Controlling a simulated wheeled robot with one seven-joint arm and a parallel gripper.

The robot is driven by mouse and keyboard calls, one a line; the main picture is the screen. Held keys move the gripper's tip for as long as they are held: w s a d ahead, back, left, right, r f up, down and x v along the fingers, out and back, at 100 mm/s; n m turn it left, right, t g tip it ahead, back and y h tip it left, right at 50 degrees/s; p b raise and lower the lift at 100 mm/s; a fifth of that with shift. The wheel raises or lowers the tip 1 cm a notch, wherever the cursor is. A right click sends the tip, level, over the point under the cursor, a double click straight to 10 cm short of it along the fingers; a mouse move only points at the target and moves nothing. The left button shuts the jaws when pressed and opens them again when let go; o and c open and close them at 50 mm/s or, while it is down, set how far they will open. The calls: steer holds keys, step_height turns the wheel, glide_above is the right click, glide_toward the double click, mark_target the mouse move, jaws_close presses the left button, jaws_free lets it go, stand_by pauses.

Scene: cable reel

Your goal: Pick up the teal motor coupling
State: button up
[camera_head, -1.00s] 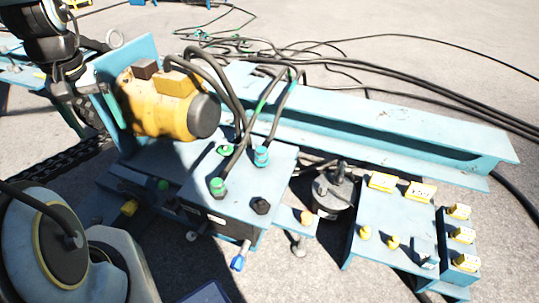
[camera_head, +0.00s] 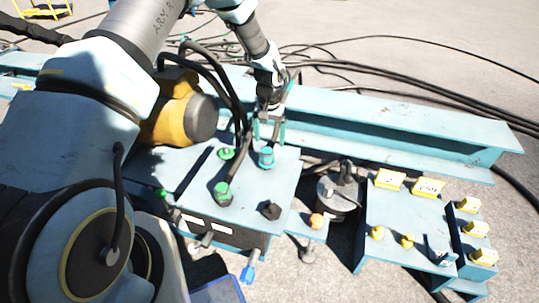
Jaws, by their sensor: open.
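The teal motor coupling (camera_head: 266,157) stands upright on the blue top plate of the reel unit, right of the yellow motor. My gripper (camera_head: 268,133) points down with its fingers spread, just behind and above the coupling in the picture. It holds nothing that I can see. How far the fingertips are from the coupling is hard to tell. A cable that ended at the coupling's top is now partly hidden behind my gripper.
Green couplings stand on the same blue plate (camera_head: 283,183), one with a cable (camera_head: 222,193) at front left and one flatter (camera_head: 226,153) behind it. A black knob (camera_head: 271,211) is at the front. The yellow motor (camera_head: 185,115) is at left. A blue beam (camera_head: 400,132) runs behind.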

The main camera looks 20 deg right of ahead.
mark_target(267, 150)
step_height(267, 150, down, 2)
steer(key=shift+f, duration=0.1)
steer(key=shift+w+a+f+p, duration=0.1)
steer(key=shift+w+f+p, duration=0.1)
steer(key=shift+f, duration=0.75)
steer(key=shift+w+a+f+p, duration=0.1)
steer(key=shift+f+p, duration=0.1)
steer(key=shift+f, duration=0.7)
steer(key=shift+w+a+f+p, duration=0.1)
steer(key=shift+f+p, duration=0.1)
steer(key=shift+f, duration=0.75)
jaws_close()
